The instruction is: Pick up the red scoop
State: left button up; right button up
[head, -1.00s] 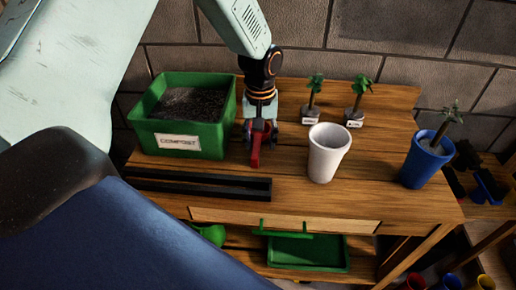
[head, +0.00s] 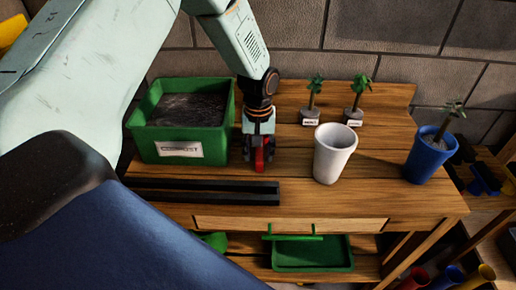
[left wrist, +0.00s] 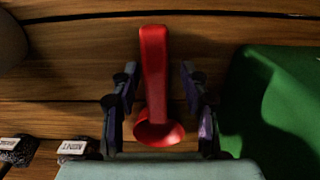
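The red scoop (head: 260,160) lies on the wooden bench beside the green compost box, mostly covered by my left gripper in the head view. In the left wrist view the scoop (left wrist: 154,75) shows whole, its handle pointing up the picture and its round bowl at the lower end. My left gripper (left wrist: 158,110) is open, with one finger on each side of the scoop and a visible gap on both sides. It also shows in the head view (head: 258,150), pointing down at the bench. My right gripper is not in view.
The green compost box (head: 215,143) stands close to the left of the gripper. A white cup (head: 334,155), two small labelled plants (head: 355,115) and a blue pot (head: 428,160) stand to the right. Dark rails (head: 200,192) lie in front. A green tray (head: 312,258) is below.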

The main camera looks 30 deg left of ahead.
pick_arm(q)
jog(key=shift+w+a+f, duration=0.1)
jog(key=shift+c, duration=1.3)
jog(key=shift+d+r, duration=0.2)
jog(key=shift+d, duration=0.25)
jog(key=c, duration=0.3)
jog(key=shift+a, duration=0.2)
grip_shut()
jog(key=shift+a+f, duration=0.15)
jog(key=shift+d+r, duration=0.2)
notch_tip(320, 180, up, 10)
jog(key=shift+f+p, duration=0.15)
jog(key=shift+p, duration=0.65)
jog(key=shift+a, duration=0.1)
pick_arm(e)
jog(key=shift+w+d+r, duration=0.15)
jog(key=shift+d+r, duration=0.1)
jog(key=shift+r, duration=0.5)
